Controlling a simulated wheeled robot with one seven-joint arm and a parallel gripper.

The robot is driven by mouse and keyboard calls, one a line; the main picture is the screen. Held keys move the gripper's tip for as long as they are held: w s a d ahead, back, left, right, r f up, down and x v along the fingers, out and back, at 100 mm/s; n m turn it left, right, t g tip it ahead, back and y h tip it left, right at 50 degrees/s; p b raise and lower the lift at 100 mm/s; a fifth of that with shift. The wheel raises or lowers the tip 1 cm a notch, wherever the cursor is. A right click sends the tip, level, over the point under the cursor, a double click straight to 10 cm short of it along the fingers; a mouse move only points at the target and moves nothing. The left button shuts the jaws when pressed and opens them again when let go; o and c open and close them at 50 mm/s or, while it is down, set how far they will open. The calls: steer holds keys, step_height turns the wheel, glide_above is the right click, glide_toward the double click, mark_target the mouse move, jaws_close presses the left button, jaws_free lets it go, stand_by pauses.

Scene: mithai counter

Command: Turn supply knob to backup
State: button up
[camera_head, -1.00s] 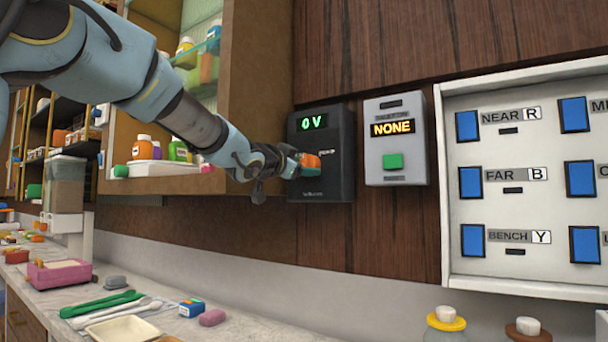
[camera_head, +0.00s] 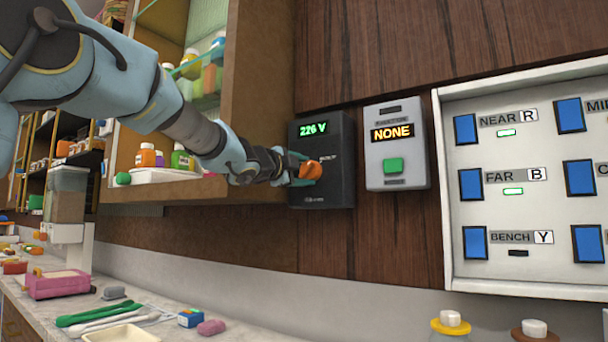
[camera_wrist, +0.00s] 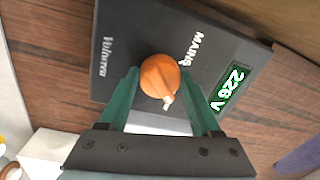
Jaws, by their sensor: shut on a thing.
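The supply knob (camera_head: 312,170) is orange and sits on a black wall-mounted box (camera_head: 335,185) whose green display reads 226 V. In the wrist view the round knob (camera_wrist: 158,75) has a white mark on its lower right edge. The word MAINS is readable above and right of it there; no backup label can be read. My gripper (camera_head: 303,169) reaches the box from the left. In the wrist view its two green fingers (camera_wrist: 160,82) are closed on opposite sides of the knob. The right finger hides part of the box face.
A grey unit (camera_head: 396,172) with a green button and display NONE hangs right of the box. Further right is a white panel (camera_head: 540,270) with blue switches; green lights show under NEAR and FAR. An open cabinet (camera_head: 262,90) stands left. The counter (camera_head: 245,335) below holds small items.

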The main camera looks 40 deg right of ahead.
steer(key=shift+m, duration=0.3)
stand_by(0.4)
steer(key=o, duration=1.4)
steer(key=b+v, duration=0.1)
steer(key=v, duration=1)
steer(key=shift+b, duration=0.4)
steer(key=shift+d, duration=0.1)
